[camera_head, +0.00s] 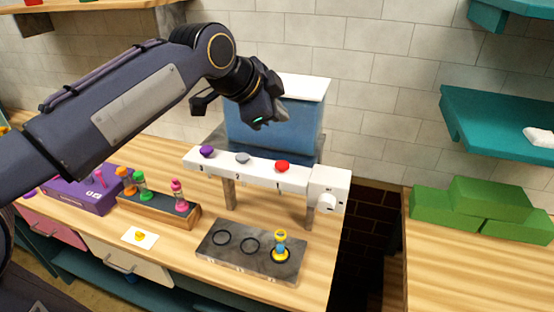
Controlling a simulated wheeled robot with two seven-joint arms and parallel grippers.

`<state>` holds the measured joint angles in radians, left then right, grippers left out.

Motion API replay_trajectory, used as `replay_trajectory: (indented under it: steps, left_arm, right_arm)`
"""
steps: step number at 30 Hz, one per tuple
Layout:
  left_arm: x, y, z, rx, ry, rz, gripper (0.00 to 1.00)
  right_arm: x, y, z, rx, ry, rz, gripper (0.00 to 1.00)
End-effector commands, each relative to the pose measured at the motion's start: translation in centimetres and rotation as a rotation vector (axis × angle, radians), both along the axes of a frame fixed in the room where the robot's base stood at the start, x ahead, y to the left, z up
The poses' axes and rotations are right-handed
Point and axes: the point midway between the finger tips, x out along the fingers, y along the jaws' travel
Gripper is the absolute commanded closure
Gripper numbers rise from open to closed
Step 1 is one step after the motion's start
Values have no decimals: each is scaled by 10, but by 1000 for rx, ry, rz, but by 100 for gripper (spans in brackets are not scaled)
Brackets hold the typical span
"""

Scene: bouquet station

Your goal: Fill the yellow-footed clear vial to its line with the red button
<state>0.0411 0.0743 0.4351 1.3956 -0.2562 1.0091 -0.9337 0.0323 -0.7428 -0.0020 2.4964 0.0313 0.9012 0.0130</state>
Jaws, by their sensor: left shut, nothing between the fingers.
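The yellow-footed vial (280,247) stands upright on the right-hand ring of the dark plate (216,255). It is small; its line and fill level are too small to tell. The dispenser (262,173) stands behind it, with a purple button (207,151), a grey button (243,158) and the red button (282,166) on its white bar. The red button is above and behind the vial. My left gripper (259,118) is shut and empty. It shows above the bar, in front of the blue tank (290,125), apart from the buttons. My right gripper is not in view.
A wooden rack (160,209) with several coloured vials stands left of the plate, beside a purple box (82,192). A card with a yellow mark (140,237) lies in front. Green blocks (490,205) sit across a gap.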

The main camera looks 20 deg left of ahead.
Motion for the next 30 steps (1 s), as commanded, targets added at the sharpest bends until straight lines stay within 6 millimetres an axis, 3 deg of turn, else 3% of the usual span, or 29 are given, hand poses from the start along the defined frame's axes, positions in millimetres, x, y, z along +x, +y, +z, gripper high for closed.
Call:
replay_trajectory:
  steps: [13, 30]
  left_arm:
    - [-1, 0, -13, -1, 2, 2, 100]
    - [-1, 0, -85, -1, 1, 2, 100]
  right_arm:
    - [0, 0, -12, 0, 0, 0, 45]
    - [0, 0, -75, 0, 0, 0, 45]
